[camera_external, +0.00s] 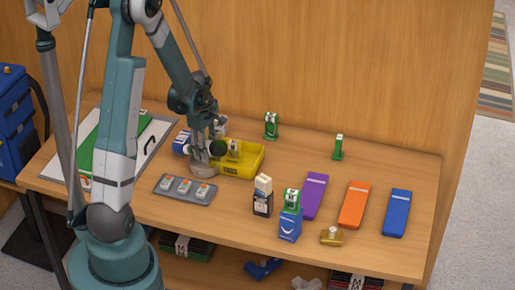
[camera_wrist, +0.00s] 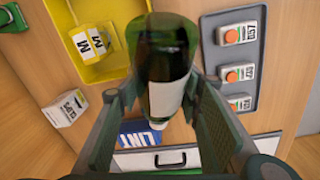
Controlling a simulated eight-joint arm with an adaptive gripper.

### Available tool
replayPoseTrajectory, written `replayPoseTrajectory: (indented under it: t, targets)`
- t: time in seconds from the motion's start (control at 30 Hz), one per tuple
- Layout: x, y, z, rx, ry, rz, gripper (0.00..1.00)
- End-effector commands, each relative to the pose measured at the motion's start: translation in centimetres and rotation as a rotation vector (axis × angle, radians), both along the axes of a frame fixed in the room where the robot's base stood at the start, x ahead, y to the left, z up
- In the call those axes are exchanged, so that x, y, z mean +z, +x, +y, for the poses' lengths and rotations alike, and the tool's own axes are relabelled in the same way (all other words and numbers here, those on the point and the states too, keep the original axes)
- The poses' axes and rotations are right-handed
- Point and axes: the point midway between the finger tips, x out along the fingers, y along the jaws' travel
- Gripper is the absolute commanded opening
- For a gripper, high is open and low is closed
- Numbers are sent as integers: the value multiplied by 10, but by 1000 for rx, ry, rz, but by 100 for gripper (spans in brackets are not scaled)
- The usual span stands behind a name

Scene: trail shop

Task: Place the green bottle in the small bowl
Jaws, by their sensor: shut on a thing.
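My gripper (camera_wrist: 158,85) is shut on the green bottle (camera_wrist: 168,65), which has dark glass and a white label and fills the middle of the wrist view. In the external view my gripper (camera_external: 212,150) is low over the table, just left of the yellow bin; a dark round end there may be the bottle.
A grey tray (camera_external: 164,191) holds three white containers. A blue LINT box (camera_external: 180,143) is close to my gripper. A dark-and-white carton (camera_external: 263,196), a blue box (camera_external: 289,226) and purple (camera_external: 314,196), orange (camera_external: 355,205) and blue (camera_external: 396,213) slabs are to the right.

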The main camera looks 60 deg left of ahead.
Motion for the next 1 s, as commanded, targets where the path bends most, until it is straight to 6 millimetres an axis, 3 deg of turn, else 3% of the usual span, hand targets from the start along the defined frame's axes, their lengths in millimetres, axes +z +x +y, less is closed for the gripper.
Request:
replayPoseTrajectory:
  t: [0.33, 0.37, 0.47, 1.0]
  targets:
    - [-4, 0, 0, 0, 0, 0, 17]
    - [-4, 0, 0, 0, 0, 0, 38]
    - [-4, 0, 0, 0, 0, 0, 50]
    - [0, 0, 0, 0, 0, 0, 50]
